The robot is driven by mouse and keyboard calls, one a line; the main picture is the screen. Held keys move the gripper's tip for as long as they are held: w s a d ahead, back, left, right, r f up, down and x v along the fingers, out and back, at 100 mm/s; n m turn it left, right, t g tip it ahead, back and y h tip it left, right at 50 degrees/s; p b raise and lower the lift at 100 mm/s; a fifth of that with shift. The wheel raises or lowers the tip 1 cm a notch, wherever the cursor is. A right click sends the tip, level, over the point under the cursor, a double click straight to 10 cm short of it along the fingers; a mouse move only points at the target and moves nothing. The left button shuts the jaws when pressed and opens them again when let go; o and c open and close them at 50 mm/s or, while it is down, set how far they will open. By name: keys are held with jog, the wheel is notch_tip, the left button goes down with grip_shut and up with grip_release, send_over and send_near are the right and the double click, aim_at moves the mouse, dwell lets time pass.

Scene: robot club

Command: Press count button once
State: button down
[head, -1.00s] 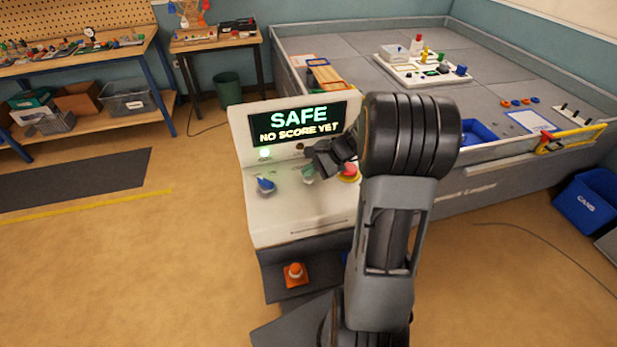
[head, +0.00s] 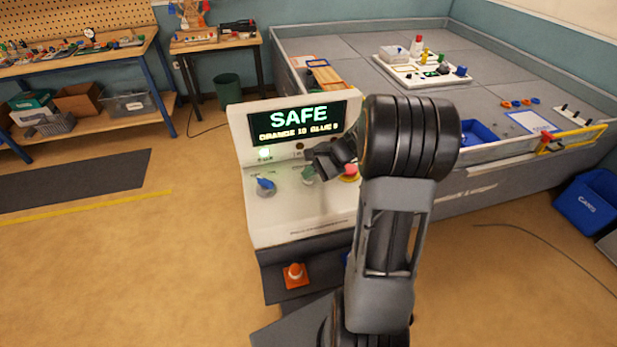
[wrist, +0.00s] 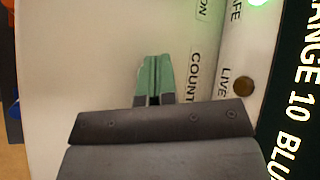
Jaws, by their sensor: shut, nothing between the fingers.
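The control console (head: 300,218) has a sloped white panel with a display (head: 300,122) reading SAFE, with an orange and blue score line below. My gripper (wrist: 154,80) points down at the panel, its two green-tipped fingers shut together beside the printed word COUNT. The count button is hidden behind the fingers in the wrist view. In the head view a green patch (head: 308,175) shows under my dark wrist; I cannot tell button from fingertips there, nor whether they touch.
A blue knob (head: 265,187) sits left on the panel and a red button (head: 349,173) right, partly behind my arm. A green lamp (head: 264,153) is lit below the display. The walled grey game field (head: 340,46) lies behind.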

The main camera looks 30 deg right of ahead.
aim_at(309, 180)
jog(key=shift+r, duration=0.1)
jog(key=shift+r+p, duration=0.7)
jog(key=shift+r, duration=0.1)
jog(key=shift+r+p, duration=1.9)
jog(key=shift+r, duration=0.65)
